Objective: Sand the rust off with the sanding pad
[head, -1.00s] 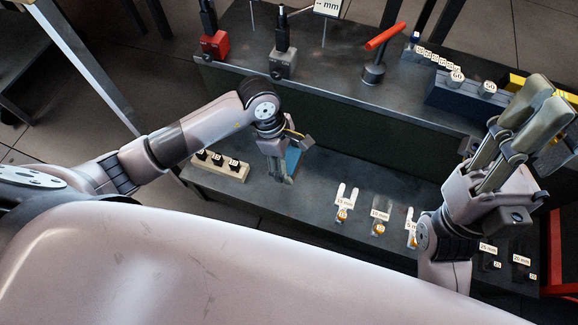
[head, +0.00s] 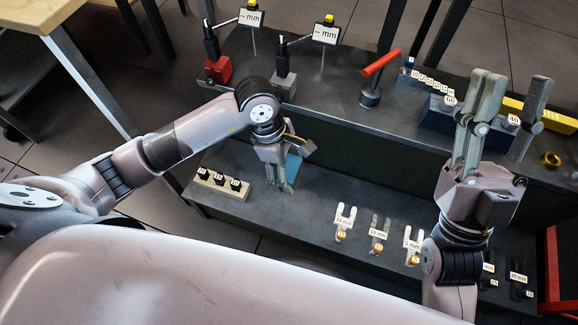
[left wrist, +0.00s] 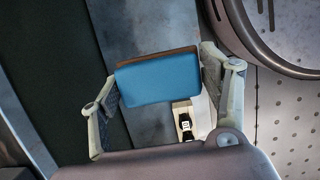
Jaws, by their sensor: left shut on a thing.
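The sanding pad (left wrist: 157,80) is a blue block with a brown face along its far edge. In the left wrist view it sits between the two fingers of my left gripper (left wrist: 165,95). In the head view my left gripper (head: 280,184) points down above the lower shelf, shut on the pad (head: 293,167), which is partly hidden behind the fingers. My right gripper (head: 480,76) is raised at the right with its fingers pointing up, and I see nothing clearly held in it. Its finger gap is hard to judge. I cannot make out any rust.
A pale block with black numbered pieces (head: 220,184) lies left of the left gripper. Labelled forks (head: 378,233) stand on the lower shelf. The upper bench holds a red-handled tool (head: 371,85), two gauge stands (head: 217,68) and a dark blue rack (head: 440,118).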

